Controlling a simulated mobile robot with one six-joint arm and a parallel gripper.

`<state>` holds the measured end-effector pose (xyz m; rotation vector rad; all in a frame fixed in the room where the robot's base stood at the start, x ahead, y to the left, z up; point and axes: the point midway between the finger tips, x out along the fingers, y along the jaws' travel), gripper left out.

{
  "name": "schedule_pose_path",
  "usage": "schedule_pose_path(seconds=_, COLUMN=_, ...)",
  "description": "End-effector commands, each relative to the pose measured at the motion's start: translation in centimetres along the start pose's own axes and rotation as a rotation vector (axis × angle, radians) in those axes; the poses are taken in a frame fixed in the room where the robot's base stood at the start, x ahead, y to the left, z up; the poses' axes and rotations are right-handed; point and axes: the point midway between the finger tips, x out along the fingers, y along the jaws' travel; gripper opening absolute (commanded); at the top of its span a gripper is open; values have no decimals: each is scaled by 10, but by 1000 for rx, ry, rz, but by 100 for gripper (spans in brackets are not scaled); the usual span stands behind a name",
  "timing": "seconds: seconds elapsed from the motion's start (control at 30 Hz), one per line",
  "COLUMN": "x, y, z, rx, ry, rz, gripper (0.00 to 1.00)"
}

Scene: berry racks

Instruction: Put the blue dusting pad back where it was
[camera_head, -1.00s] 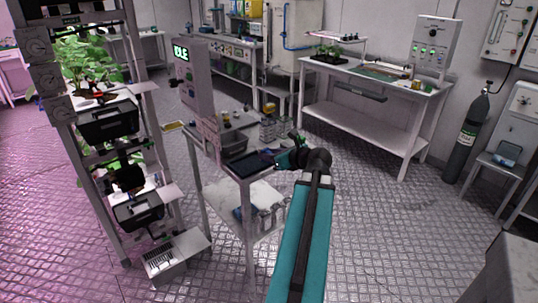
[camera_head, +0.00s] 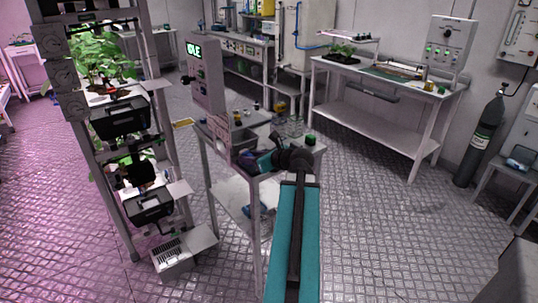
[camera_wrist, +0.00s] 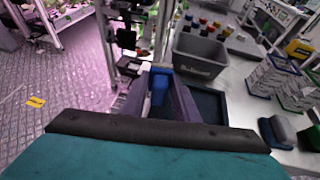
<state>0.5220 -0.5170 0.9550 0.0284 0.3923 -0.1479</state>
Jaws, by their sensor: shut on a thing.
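My gripper (camera_wrist: 163,98) reaches over the white cart top (camera_head: 215,128). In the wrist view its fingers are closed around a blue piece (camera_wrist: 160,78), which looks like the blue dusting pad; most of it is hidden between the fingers. In the head view my gripper (camera_head: 252,161) is at the cart's near edge, and the held piece is too small to make out clearly. A dark shallow tray (camera_wrist: 211,104) lies just right of the fingers in the wrist view. I cannot tell whether the held piece touches anything.
A grey bin (camera_wrist: 198,56) stands just beyond the fingers. Small coloured caps (camera_wrist: 208,25), stacked racks (camera_wrist: 272,76) and a grey block with a bluish top (camera_wrist: 282,130) share the cart. A plant rack (camera_head: 125,115) stands to the left; patterned floor lies between.

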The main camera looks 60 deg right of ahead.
Motion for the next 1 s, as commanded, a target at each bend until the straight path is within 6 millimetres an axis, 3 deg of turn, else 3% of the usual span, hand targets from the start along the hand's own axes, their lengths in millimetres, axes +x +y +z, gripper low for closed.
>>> schedule_pose_path(seconds=0.2, x=46, y=67, z=6, rx=-47, ry=1, rz=119, gripper=2)
schedule_pose_path(seconds=0.5, x=94, y=164, z=8, rx=-118, ry=4, rz=289, gripper=2)
schedule_pose_path(seconds=0.8, x=125, y=273, z=3, rx=-201, ry=6, rz=489, gripper=2)
schedule_pose_path(seconds=1.0, x=133, y=351, z=-5, rx=-267, ry=5, rz=647, gripper=2)
